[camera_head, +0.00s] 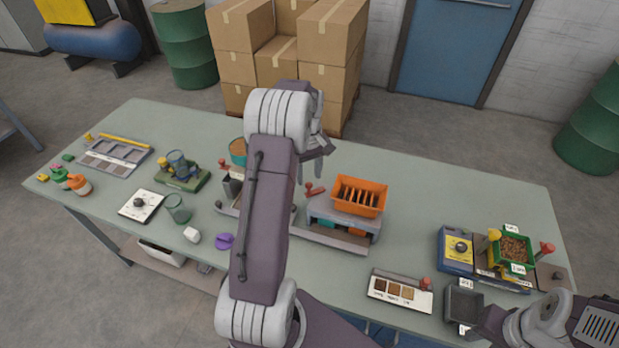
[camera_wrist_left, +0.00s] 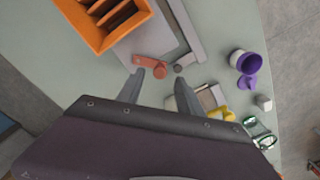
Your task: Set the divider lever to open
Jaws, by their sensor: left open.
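In the left wrist view the red lever (camera_wrist_left: 150,66) lies just beyond the fingertips, near the left finger; the orange hopper (camera_wrist_left: 102,18) is at upper left. I cannot read the lever's setting. My left gripper (camera_head: 322,150) is open and empty above the table; its fingers (camera_wrist_left: 160,80) also show in the left wrist view. It appears apart from the lever. My right gripper (camera_head: 487,326) is partly seen at lower right, its jaws unclear.
A green tray of pellets (camera_head: 513,250) and a blue dial box (camera_head: 457,250) stand at right. A sample board (camera_head: 400,291) lies at the front. Open table (camera_head: 440,190) lies right of the hopper.

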